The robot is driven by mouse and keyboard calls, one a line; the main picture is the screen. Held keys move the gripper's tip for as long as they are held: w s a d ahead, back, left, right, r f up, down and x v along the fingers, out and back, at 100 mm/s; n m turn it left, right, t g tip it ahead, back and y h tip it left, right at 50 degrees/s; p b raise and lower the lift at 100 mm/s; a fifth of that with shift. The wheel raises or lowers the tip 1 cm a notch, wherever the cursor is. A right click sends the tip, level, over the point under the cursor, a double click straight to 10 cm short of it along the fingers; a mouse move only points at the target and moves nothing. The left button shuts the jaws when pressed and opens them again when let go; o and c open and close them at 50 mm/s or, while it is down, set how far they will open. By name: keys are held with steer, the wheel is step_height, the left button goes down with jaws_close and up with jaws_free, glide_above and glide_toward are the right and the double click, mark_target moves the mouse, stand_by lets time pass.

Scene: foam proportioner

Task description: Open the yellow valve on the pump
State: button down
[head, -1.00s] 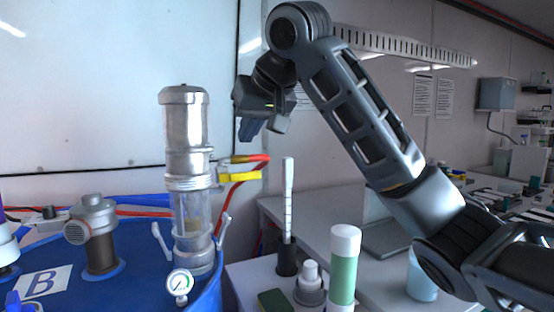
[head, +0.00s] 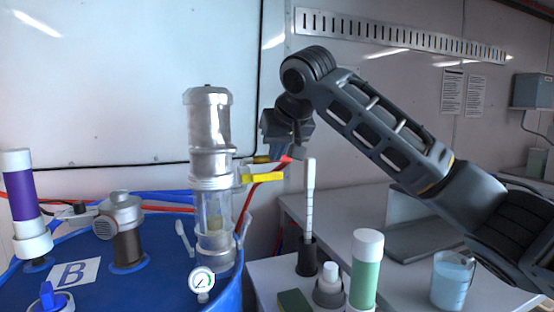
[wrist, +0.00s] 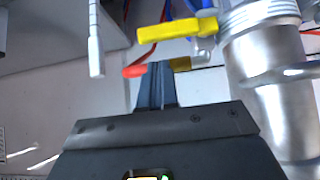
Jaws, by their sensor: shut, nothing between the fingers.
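The yellow valve handle (head: 262,177) sticks out level to the right from the silver pump (head: 209,135), which stands upright on the blue drum. A red-tipped handle (head: 276,163) lies just above and behind it. My gripper (head: 285,152) is just above these handles, to the right of the pump. In the wrist view its fingers (wrist: 157,72) are together with nothing between them. The yellow handle (wrist: 178,30) shows beyond the fingertips, apart from them in the picture. The red handle (wrist: 137,70) is partly hidden behind the fingers. I cannot tell whether the fingers touch it.
On the blue drum (head: 120,300) stand a gauge (head: 202,281), a grey fitting (head: 125,230) and a purple tube (head: 20,192). A white graduated stick (head: 310,190), a green cylinder (head: 365,270) and a beaker (head: 452,280) stand to the right. The wall is behind the pump.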

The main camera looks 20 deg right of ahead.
mark_target(276, 179)
steer(key=shift+f, duration=1.3)
steer(key=f+m+y+p, duration=0.1)
steer(key=y, duration=0.1)
steer(key=d+f+m+y+p, duration=0.1)
steer(key=f+y, duration=0.1)
steer(key=shift+s+p, duration=0.1)
steer(key=shift+p, duration=0.3)
steer(key=a+f+m+t+y, duration=0.2)
steer(key=a+f+m+y, duration=0.1)
steer(key=f+m+y, duration=0.2)
steer(key=shift+a+f+t+y, duration=0.15)
steer(key=shift+f+t+y, duration=0.15)
steer(key=shift+f+y, duration=0.8)
steer(key=shift+a, duration=0.1)
